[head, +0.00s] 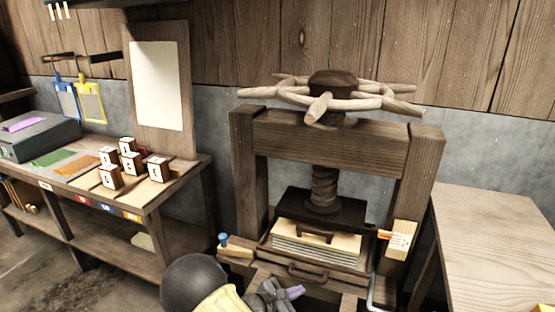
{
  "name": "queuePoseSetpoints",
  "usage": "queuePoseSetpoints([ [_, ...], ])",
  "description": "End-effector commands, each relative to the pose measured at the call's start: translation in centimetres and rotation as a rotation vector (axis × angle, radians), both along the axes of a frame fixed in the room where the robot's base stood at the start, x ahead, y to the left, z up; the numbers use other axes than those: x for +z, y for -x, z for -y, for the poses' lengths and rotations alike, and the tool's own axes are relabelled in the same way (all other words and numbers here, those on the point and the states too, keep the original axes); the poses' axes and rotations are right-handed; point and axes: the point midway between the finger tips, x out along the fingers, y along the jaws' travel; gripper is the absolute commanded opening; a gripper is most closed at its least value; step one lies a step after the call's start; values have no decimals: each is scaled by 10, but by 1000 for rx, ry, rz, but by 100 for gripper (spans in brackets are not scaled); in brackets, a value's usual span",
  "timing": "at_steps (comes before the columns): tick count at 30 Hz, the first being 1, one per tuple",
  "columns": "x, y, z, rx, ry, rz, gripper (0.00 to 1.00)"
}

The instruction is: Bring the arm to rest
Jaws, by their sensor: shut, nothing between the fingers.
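My gripper (290,293) is at the bottom middle of the head view, at the end of my arm, with a dark ball-shaped joint and a yellow part beside it. Its purple-tipped fingers are together and hold nothing. It is in front of the wooden screw press and seems apart from it, though the exact gap is hard to judge. The lower part of the arm is cut off by the bottom edge.
The screw press (330,143) has a spoked wheel (322,98) on top and a stack of sheets (317,243) under its plate. A bench (182,190) with several lettered blocks stands left.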

Motion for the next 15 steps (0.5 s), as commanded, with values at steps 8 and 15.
queuePoseSetpoints([
  [8,26,62,71,-477,-398,-1,0],
  [15,51,114,91,-831,-741,65,0],
])
